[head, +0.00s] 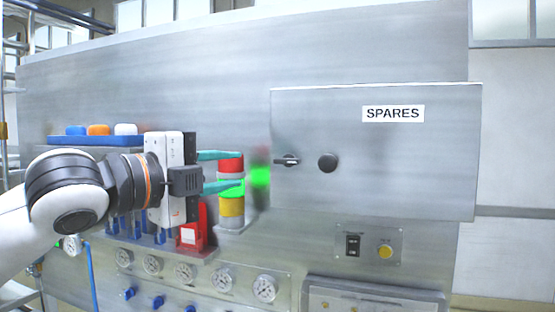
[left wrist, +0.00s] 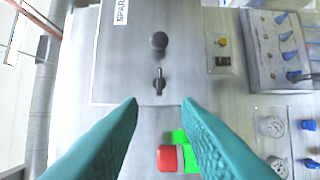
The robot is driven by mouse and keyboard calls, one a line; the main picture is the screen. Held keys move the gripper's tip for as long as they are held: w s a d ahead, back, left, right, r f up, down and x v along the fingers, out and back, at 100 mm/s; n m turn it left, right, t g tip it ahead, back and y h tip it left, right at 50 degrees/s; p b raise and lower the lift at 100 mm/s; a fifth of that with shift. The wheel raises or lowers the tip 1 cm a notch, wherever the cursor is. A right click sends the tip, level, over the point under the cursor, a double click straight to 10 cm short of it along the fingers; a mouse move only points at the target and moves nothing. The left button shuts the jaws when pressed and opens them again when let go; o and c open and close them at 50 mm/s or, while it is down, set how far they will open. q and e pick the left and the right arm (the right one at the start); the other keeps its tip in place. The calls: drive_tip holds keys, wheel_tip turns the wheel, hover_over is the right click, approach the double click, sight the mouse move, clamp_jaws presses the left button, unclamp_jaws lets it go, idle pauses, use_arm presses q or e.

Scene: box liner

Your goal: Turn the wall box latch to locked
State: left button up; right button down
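The wall box (head: 400,170) is a grey metal cabinet labelled SPARES, with its door shut flat. Its small dark latch (head: 287,160) sits at the door's left edge, with its handle lying about level. The latch also shows in the left wrist view (left wrist: 159,84), beyond the fingertips and centred between them. My left gripper (head: 242,170) has teal fingers, spread apart and empty. It points right at the latch from the left, with a gap between. My right gripper is in neither view.
A round black knob (head: 328,162) is right of the latch. A stack light (head: 231,190) with red, green and yellow parts stands close behind the left fingers. A switch panel (head: 368,246) is below the box. Gauges (head: 223,279) line the lower left.

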sight(283, 162)
use_arm(q)
drive_tip(key=p+x, duration=0.4)
drive_tip(key=x, duration=0.7)
drive_tip(key=shift+r+p, duration=0.2)
drive_tip(key=shift+p, duration=0.1)
drive_tip(key=shift+w+d+f, duration=0.15)
drive_tip(key=shift+w+d, duration=0.25)
drive_tip(key=shift+w, duration=0.05)
drive_tip(key=shift+c, duration=0.5)
clamp_jaws()
